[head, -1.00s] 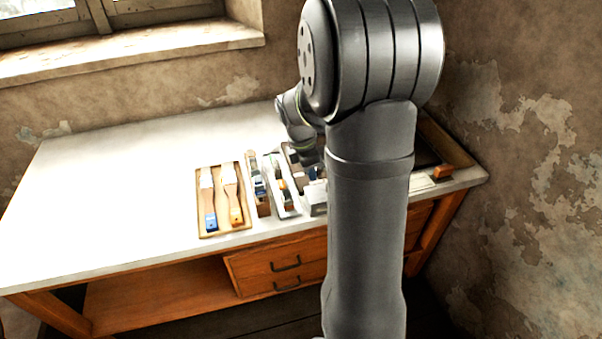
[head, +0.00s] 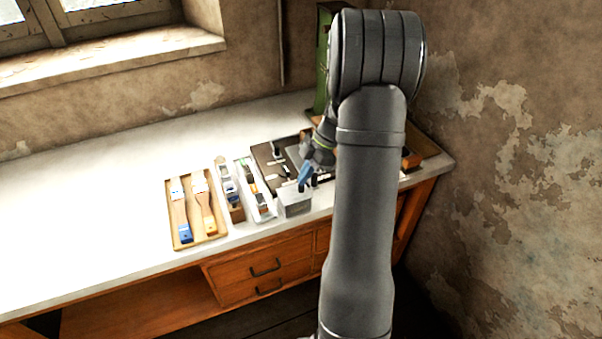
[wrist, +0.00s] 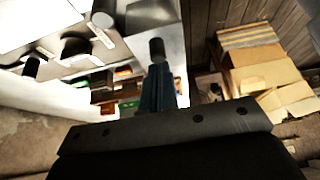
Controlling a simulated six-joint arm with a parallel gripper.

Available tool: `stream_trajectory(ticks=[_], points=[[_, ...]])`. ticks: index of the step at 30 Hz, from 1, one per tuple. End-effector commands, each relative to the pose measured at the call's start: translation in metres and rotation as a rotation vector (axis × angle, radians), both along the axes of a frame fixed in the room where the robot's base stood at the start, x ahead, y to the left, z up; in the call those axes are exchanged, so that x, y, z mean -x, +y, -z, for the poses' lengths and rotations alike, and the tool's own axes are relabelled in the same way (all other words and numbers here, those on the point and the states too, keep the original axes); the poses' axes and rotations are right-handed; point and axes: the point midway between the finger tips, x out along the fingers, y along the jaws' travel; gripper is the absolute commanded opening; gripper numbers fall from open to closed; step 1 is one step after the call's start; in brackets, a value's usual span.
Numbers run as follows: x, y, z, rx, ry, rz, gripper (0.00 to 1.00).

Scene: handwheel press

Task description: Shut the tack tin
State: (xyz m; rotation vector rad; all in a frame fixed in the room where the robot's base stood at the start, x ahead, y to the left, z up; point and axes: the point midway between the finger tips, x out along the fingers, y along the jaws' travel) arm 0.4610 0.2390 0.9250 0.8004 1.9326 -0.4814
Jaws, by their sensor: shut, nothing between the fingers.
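A small grey metal box (head: 295,203), which looks like the tack tin, stands near the bench's front edge in the head view. I cannot tell from here how its lid stands. My gripper (head: 304,178) points down just above and behind the box's right part, with its blue fingers together and empty. Whether they touch the box is unclear. In the wrist view the shut fingers (wrist: 157,88) stand in the middle, with a dark round knob (wrist: 157,48) just beyond their tips. I cannot tell what the knob belongs to.
A wooden tray (head: 208,234) with two brushes and narrow trays of small items (head: 232,205) stand left of the box. A dark tray (head: 266,160) lies behind it. A green upright (head: 322,62) rises at the back, partly behind my arm. The bench's left side is clear.

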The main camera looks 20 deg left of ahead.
Motion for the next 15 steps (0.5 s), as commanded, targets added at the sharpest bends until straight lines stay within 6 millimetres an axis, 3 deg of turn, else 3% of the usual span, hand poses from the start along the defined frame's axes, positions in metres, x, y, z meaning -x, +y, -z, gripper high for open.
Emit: stream_trajectory(ticks=[15], points=[[-0.0024,-0.0025,0.004,0.002,-0.001,0.001,0.0]])
